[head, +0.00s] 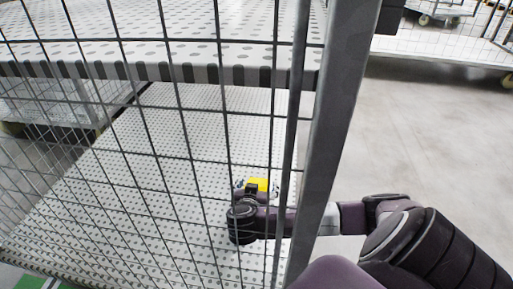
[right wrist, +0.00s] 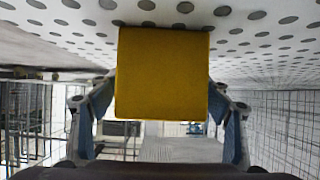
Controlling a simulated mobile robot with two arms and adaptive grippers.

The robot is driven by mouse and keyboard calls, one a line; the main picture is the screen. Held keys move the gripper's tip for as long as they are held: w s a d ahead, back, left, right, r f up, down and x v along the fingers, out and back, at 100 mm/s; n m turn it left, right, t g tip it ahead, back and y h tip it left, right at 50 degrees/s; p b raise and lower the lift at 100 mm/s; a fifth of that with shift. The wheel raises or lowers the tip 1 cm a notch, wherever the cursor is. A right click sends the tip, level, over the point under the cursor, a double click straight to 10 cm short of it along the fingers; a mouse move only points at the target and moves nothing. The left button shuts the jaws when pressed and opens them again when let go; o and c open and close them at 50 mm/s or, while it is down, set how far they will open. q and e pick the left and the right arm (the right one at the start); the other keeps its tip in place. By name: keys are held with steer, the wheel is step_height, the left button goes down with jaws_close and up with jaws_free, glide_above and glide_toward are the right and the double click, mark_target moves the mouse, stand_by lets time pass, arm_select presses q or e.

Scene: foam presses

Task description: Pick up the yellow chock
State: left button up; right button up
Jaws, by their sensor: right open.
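The yellow chock (head: 259,184) rests on the white perforated surface (head: 170,190), seen through the wire mesh in the head view. In the right wrist view the yellow chock (right wrist: 163,72) fills the middle, with the perforated surface above it in the picture. My right gripper (right wrist: 161,95) is open, with one finger on each side of the chock. A clear gap to the fingers is hard to make out. In the head view my right gripper (head: 257,189) is partly hidden by mesh wires. My left gripper is not in view.
Open floor (head: 430,145) lies to the right.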

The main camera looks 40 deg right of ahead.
steer(key=c, duration=1.3)
steer(key=shift+c, duration=1.1)
steer(key=shift+r, duration=0.2)
